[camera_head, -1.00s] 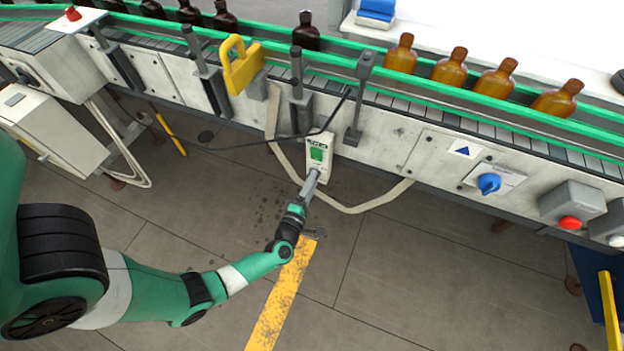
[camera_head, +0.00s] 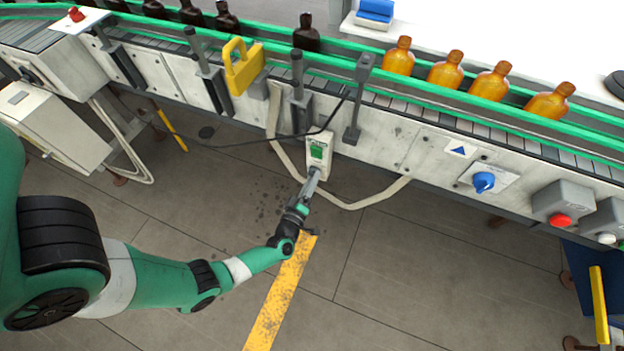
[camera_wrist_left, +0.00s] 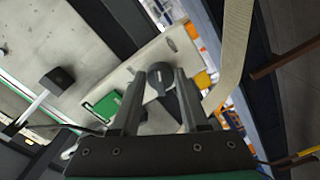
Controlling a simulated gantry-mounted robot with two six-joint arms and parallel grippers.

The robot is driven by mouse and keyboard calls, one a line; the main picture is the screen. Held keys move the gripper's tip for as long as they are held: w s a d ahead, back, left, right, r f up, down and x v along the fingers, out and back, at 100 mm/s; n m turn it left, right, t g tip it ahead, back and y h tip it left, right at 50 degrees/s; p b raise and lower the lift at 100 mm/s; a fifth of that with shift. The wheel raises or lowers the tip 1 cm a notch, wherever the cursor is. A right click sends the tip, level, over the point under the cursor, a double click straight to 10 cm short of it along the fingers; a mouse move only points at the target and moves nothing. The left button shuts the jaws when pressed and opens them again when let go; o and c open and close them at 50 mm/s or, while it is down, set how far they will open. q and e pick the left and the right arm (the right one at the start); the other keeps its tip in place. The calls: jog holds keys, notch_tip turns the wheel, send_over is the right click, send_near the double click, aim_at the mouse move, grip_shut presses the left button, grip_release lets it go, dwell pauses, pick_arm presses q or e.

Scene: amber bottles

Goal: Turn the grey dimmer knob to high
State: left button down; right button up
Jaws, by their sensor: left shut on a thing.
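The white control box (camera_head: 319,165) with a green display (camera_head: 317,152) is on the front of the conveyor. My left gripper (camera_head: 312,183) reaches its lower part from below. In the left wrist view, the grey dimmer knob (camera_wrist_left: 160,74) sits on the box's pale face, with a light mark on it. My left gripper's fingers (camera_wrist_left: 159,82) are on either side of the knob and shut on it. The knob is hidden behind the gripper in the head view. The amber bottles (camera_head: 445,72) stand upright in a row on the conveyor. My right gripper is not in view.
A blue rotary switch (camera_head: 484,182) and a red button (camera_head: 560,220) are farther right on the conveyor front. A yellow bracket (camera_head: 243,68) stands above left. A black cable (camera_head: 240,143) and a pale hose (camera_head: 350,205) run near the box. The floor below is open.

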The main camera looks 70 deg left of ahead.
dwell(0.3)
pick_arm(q)
jog(key=shift+c, duration=2)
grip_release()
jog(key=p+v, duration=0.3)
jog(key=v, duration=0.8)
jog(key=shift+s+d, duration=0.2)
